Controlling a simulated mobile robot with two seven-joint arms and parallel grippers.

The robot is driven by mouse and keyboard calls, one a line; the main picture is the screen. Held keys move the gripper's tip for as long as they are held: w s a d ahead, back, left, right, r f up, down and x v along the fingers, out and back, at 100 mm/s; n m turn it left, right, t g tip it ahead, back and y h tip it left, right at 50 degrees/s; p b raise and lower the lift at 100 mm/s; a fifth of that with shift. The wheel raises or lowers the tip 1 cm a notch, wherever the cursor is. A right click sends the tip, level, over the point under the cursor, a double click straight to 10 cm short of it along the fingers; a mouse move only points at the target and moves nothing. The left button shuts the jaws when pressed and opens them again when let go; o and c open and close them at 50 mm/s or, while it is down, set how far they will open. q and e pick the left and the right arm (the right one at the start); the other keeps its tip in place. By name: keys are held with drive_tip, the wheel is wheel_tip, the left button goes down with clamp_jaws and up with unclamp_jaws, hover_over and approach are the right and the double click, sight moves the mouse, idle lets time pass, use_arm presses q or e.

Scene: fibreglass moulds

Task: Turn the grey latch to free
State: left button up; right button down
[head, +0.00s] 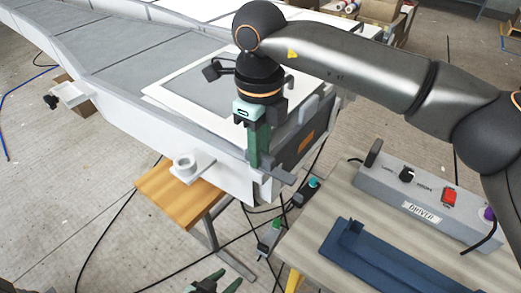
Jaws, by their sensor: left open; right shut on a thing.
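The grey latch (282,178) is a flat bar at the near lower corner of the long pale mould (225,158). My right gripper (261,163) comes down from above, its green fingers shut on the grey latch. The fingers hide part of the latch, and I cannot tell its exact turn or whether it is free. My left gripper (215,283) is open at the bottom edge, well below the mould and apart from it. Only its fingertips show.
A bench (335,222) at the right carries a grey control box (425,200) and a blue angled tray (385,265). A wooden stand (180,192) is under the mould. Cables and small grey pieces with green ends (269,238) are between stand and bench.

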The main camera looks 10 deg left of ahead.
drive_tip(key=shift+r+m, duration=0.1)
drive_tip(key=shift+m, duration=0.4)
drive_tip(key=c, duration=1)
unclamp_jaws()
drive_tip(key=shift+c, duration=0.2)
wheel_tip(320, 180, up, 12)
drive_tip(key=p, duration=0.1)
drive_tip(key=shift+r, duration=0.25)
